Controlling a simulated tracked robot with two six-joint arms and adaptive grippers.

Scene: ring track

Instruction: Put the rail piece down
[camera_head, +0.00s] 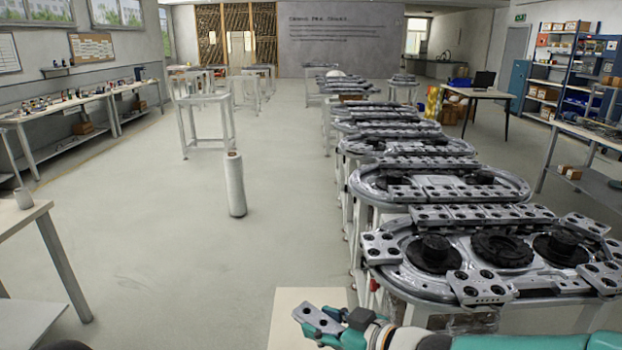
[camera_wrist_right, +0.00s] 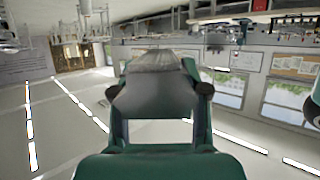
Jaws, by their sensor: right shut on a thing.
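My right gripper (camera_head: 343,322) reaches in from the bottom right of the head view and is shut on a grey rail piece (camera_head: 318,319) with dark round holes. The piece sticks out to the left of the fingers, tilted, and appears over a pale flat surface (camera_head: 300,298). I cannot tell its height above that surface. In the right wrist view the gripper (camera_wrist_right: 158,95) has a blurred grey piece (camera_wrist_right: 155,80) between its fingers. The nearest ring track (camera_head: 384,272) stands to the right, with several similar rail pieces on its rim. My left gripper is not in view.
More ring tracks (camera_head: 437,184) run in a row into the distance. A white roll (camera_head: 235,185) stands on the floor at centre left. A table (camera_head: 22,222) with a small cup is at the left edge. The floor between is clear.

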